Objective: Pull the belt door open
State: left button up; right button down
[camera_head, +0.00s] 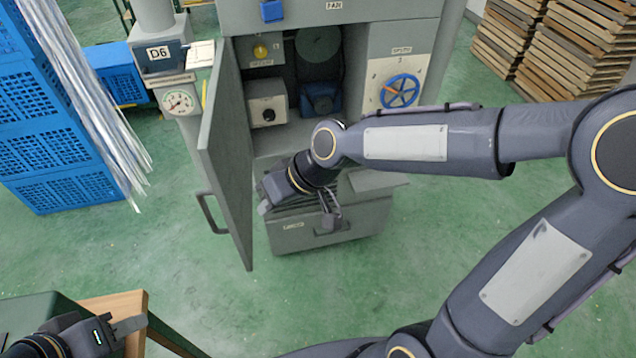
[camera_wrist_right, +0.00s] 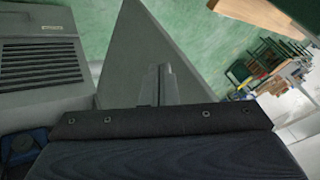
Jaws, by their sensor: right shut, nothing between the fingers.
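The belt door (camera_head: 228,150) is a grey panel hinged on the left side of the grey machine cabinet (camera_head: 385,200). It stands swung outward, with the compartment behind it exposed. Its dark bar handle (camera_head: 210,215) is on the outer face, low down. My right gripper (camera_head: 264,206) is on the inner side of the door, close to its face; I cannot tell if it touches. In the right wrist view its fingers (camera_wrist_right: 155,84) are together and empty, in front of the door panel (camera_wrist_right: 165,50). My left gripper (camera_head: 122,328) is low at the left, apart from the door; its jaws are unclear.
The open compartment holds a grey box with a black knob (camera_head: 267,103) and a blue part (camera_head: 320,98). A blue handwheel (camera_head: 399,91) is on the right panel. Blue crates (camera_head: 50,130) stand left, stacked wooden trays (camera_head: 560,45) right. Green floor is clear ahead.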

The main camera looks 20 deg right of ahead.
jog(key=s+d+r, duration=0.3)
jog(key=s+r, duration=0.1)
jog(key=r, duration=0.4)
jog(key=s+d+f+m+t+h, duration=0.2)
jog(key=s+d+f+m, duration=0.3)
jog(key=s+d, duration=0.6)
notch_tip(320, 180, down, 2)
jog(key=shift+s+d+f+h, duration=0.1)
jog(key=shift+s+d+h, duration=0.2)
jog(key=shift+s+h, duration=0.1)
